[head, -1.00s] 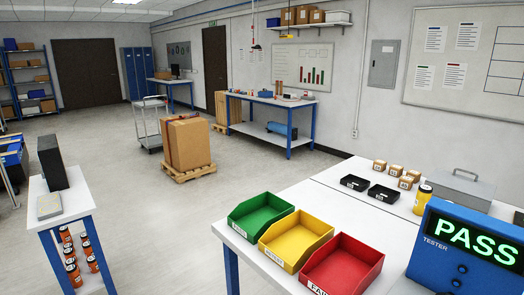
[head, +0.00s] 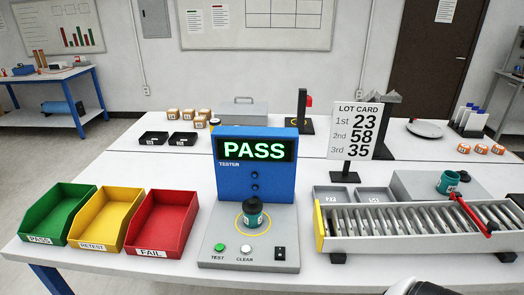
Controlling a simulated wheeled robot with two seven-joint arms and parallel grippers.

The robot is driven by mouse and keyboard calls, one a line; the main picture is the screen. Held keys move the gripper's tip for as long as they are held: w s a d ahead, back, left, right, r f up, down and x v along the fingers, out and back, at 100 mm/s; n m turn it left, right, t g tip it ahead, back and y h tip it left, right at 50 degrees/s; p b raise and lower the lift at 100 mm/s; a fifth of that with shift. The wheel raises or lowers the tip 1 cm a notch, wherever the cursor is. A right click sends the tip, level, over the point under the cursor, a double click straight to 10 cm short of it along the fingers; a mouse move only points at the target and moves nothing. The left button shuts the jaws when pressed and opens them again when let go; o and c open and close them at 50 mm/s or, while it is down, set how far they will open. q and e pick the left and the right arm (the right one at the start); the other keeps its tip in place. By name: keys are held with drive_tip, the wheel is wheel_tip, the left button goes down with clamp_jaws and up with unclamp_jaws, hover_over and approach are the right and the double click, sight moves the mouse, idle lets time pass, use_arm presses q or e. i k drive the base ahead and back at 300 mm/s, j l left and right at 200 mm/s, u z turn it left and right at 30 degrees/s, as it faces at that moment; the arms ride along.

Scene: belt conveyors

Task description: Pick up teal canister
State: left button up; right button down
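A teal canister (head: 252,214) with a dark lid stands upright on the tester's (head: 255,165) grey base, inside a yellow ring. The tester's screen reads PASS. A second teal canister (head: 447,182) stands at the back right, by the far side of the roller conveyor (head: 410,222); it looks open-topped or differently lidded, too small to tell. Neither gripper's fingers are in view. A white and dark piece, probably part of my arm, shows at the bottom edge right of the middle.
Green (head: 58,212), yellow (head: 105,220) and red (head: 160,225) bins labelled PASS, RETEST and FAIL stand left of the tester. A lot card (head: 355,130) reads 23, 58, 35. A red bar (head: 475,215) crosses the conveyor's right part. Small grey trays (head: 332,196) sit behind the conveyor.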

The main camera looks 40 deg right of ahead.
sight(252, 221)
drive_tip(key=z, duration=1.3)
